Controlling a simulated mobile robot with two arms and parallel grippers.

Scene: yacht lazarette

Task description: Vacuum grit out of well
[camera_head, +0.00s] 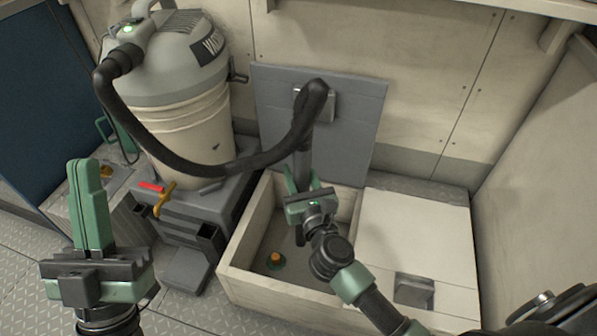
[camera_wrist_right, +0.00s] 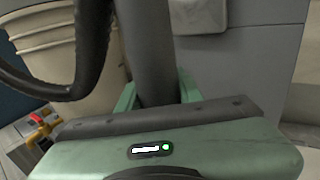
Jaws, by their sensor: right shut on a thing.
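The vacuum (camera_head: 165,90), a cream drum with a grey head and a green light, stands at the upper left. Its black hose (camera_head: 215,172) loops right to a dark wand (camera_head: 302,160). My right gripper (camera_head: 308,190) is shut on this wand, which is roughly upright; the wand (camera_wrist_right: 150,50) also shows between the green fingers in the right wrist view. The gripper is over the open well (camera_head: 262,235), a pale-walled box with a grey floor. The wand's lower end is mostly hidden. No grit can be made out. My left gripper (camera_head: 90,165) is shut and empty at the left.
An orange-topped fitting (camera_head: 275,259) sits on the well floor. A pale cover with a dark latch (camera_head: 413,290) lies right of the well. A grey panel (camera_head: 355,125) leans against the wall behind. A dark base unit (camera_head: 190,225) with a yellow handle (camera_head: 164,198) is left of the well.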

